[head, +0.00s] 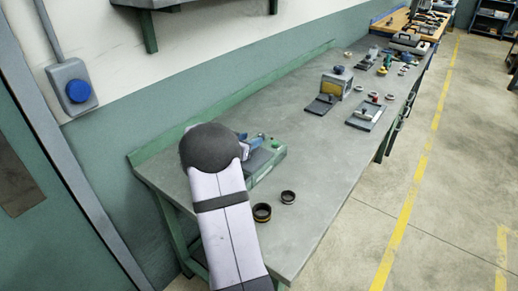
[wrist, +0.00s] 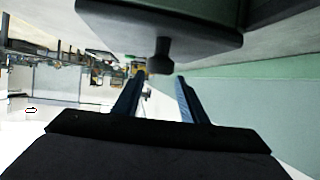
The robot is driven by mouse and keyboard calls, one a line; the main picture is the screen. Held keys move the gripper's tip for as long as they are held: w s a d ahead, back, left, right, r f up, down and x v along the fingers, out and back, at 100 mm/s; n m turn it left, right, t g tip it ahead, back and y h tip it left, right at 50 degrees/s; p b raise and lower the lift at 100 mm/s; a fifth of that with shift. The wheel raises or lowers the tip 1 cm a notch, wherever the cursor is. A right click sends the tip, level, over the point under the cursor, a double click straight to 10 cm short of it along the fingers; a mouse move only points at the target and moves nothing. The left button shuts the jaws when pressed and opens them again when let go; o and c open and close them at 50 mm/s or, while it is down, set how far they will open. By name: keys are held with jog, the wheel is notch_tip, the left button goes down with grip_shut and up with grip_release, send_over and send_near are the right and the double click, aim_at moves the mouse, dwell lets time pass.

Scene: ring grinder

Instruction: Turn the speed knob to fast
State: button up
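The green ring grinder (head: 270,165) stands on the near end of the bench, largely hidden behind my arm in the head view. In the wrist view its dark and green body (wrist: 160,22) fills the top. A dark knob (wrist: 160,56) sticks out from it; no speed marks can be read. My gripper (wrist: 160,76) is open and empty, its two blue fingers apart. The knob appears in line with the gap between the fingertips, and I see no contact.
Two dark rings, a larger one (head: 262,212) and a smaller one (head: 288,197), lie on the grey bench (head: 320,140) near its front edge. Other small machines and parts stand farther along the bench. A blue button box (head: 74,88) is on the wall at left.

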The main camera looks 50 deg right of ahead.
jog(key=shift+s+a+f, duration=0.1)
jog(key=shift+a, duration=0.05)
jog(key=shift+p+x, duration=0.65)
jog(key=shift+x, duration=3.05)
grip_shut()
